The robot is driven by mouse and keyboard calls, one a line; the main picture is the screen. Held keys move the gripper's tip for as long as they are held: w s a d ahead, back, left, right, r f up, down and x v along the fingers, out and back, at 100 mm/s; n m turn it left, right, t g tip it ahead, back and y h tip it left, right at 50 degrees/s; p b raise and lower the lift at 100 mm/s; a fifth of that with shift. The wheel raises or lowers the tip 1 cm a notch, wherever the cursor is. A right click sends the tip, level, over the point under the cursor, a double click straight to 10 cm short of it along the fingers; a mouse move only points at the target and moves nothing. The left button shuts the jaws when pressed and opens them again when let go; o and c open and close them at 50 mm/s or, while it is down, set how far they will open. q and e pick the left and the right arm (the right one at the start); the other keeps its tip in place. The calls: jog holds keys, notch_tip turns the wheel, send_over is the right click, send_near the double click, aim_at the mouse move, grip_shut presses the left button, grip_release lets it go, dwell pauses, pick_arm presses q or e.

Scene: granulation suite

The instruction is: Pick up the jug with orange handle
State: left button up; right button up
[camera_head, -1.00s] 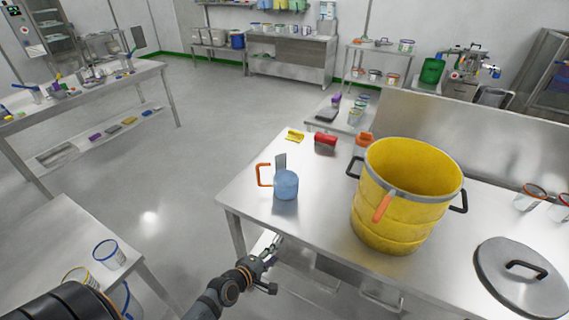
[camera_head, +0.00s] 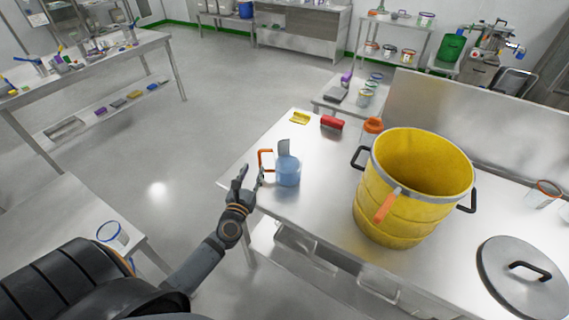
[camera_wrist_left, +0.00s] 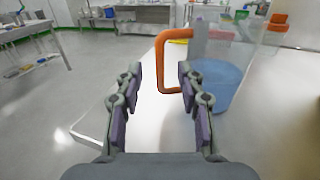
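The jug with orange handle (camera_head: 288,172) stands upright near the left corner of the steel table (camera_head: 310,200). It is clear with a bluish lower part, and its orange handle (camera_head: 265,159) points left. In the left wrist view the jug (camera_wrist_left: 222,75) is right of centre and its orange handle (camera_wrist_left: 163,65) shows just beyond and between the fingers. My left gripper (camera_head: 251,178) is at the table's left edge, close to the handle. Its fingers (camera_wrist_left: 156,85) are spread with nothing between the pads; I cannot tell if they touch the handle. My right gripper is not in view.
A large yellow bucket (camera_head: 386,218) with black side handles stands right of the jug. A grey lid (camera_head: 510,290) lies at the right. A red item (camera_head: 331,122), a yellow item (camera_head: 300,118) and an orange-lidded container (camera_head: 372,127) are behind. Open floor lies left.

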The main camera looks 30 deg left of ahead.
aim_at(259, 157)
pick_arm(q)
jog(key=x, duration=0.8)
jog(key=shift+w+a+f, duration=0.15)
jog(key=shift+w+f, duration=0.05)
jog(key=shift+w, duration=0.1)
jog(key=shift+s+r, duration=0.1)
jog(key=shift+s, duration=0.05)
jog(key=shift+c, duration=1)
grip_shut()
